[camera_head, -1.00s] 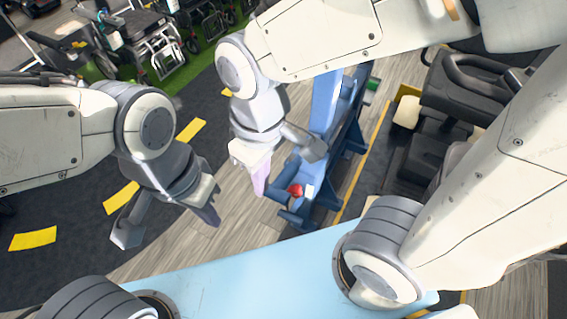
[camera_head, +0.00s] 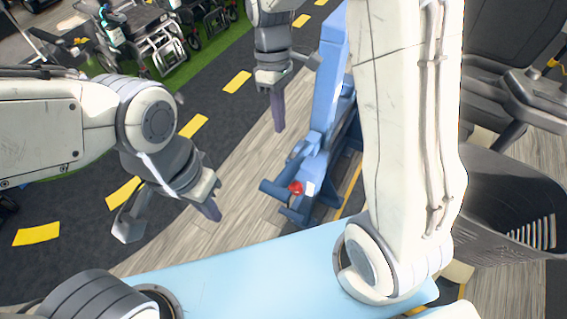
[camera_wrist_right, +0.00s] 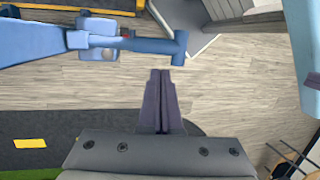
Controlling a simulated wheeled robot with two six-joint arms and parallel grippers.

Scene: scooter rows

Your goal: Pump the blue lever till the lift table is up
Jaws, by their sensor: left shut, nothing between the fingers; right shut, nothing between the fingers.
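The blue lever, with a crossbar handle (camera_head: 276,194), sticks out at the near end of a blue steel frame (camera_head: 328,75), seemingly the lift table's. The crossbar also shows in the right wrist view (camera_wrist_right: 180,48), just beyond the fingertips. My right gripper (camera_head: 278,118) is shut and empty, in the picture above and left of the crossbar and apart from it; its fingers show in the right wrist view (camera_wrist_right: 161,85). My left gripper (camera_head: 210,211) is shut and empty, well left of the lever. My right arm hides part of the frame; the tabletop cannot be made out.
A red knob (camera_head: 296,187) sits beside the lever. Wheelchairs (camera_head: 150,45) stand at the back left on green flooring. A dark seat (camera_head: 515,95) and a dark ribbed basket-like shell (camera_head: 510,205) are on the right. The wooden floor (camera_head: 240,185) left of the lever is clear.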

